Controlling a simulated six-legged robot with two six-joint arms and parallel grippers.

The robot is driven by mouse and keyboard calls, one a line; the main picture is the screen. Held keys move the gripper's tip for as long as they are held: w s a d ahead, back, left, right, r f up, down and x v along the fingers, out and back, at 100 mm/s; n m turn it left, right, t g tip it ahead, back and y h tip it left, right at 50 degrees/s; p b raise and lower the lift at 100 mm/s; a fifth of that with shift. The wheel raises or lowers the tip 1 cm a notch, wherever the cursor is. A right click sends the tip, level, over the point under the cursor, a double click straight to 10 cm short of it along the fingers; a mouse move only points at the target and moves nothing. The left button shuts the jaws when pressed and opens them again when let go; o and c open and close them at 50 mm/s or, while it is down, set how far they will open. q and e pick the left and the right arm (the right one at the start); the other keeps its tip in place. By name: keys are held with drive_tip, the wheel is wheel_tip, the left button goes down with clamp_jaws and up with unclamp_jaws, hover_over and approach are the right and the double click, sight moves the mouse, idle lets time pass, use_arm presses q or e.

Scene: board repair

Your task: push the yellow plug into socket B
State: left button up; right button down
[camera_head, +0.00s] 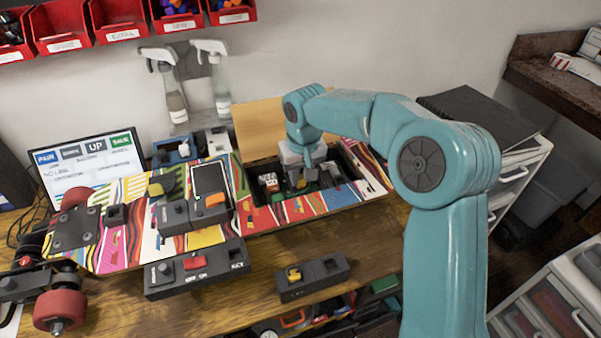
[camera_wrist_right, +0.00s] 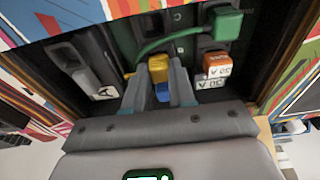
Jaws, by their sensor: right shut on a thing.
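My right gripper (camera_head: 302,178) reaches down into the open compartment of the striped board (camera_head: 255,218). In the right wrist view its fingers (camera_wrist_right: 160,92) are shut on the yellow plug (camera_wrist_right: 158,68), and a small blue part (camera_wrist_right: 162,93) shows between them. The plug faces the dark socket block behind it; whether its tip is inside a socket is hidden. A grey block marked A (camera_wrist_right: 92,72) is to the left. Socket B's label is not readable. In the head view my gripper hides the plug. My left gripper is not in view.
A green plug with a green cable (camera_wrist_right: 222,22) and an orange 30 A part (camera_wrist_right: 214,65) are close on the right. The compartment walls are near. A dark block with a yellow piece (camera_head: 312,278) lies on the wooden table in front. Spray bottles (camera_head: 222,90) stand behind.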

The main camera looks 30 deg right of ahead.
sight(301, 178)
drive_tip(key=shift+f, duration=0.2)
drive_tip(key=c, duration=0.6)
unclamp_jaws()
drive_tip(key=shift+r, duration=0.15)
wheel_tip(301, 178, up, 9)
drive_tip(key=p, duration=0.7)
drive_tip(key=shift+p, duration=0.3)
idle(0.7)
idle(0.5)
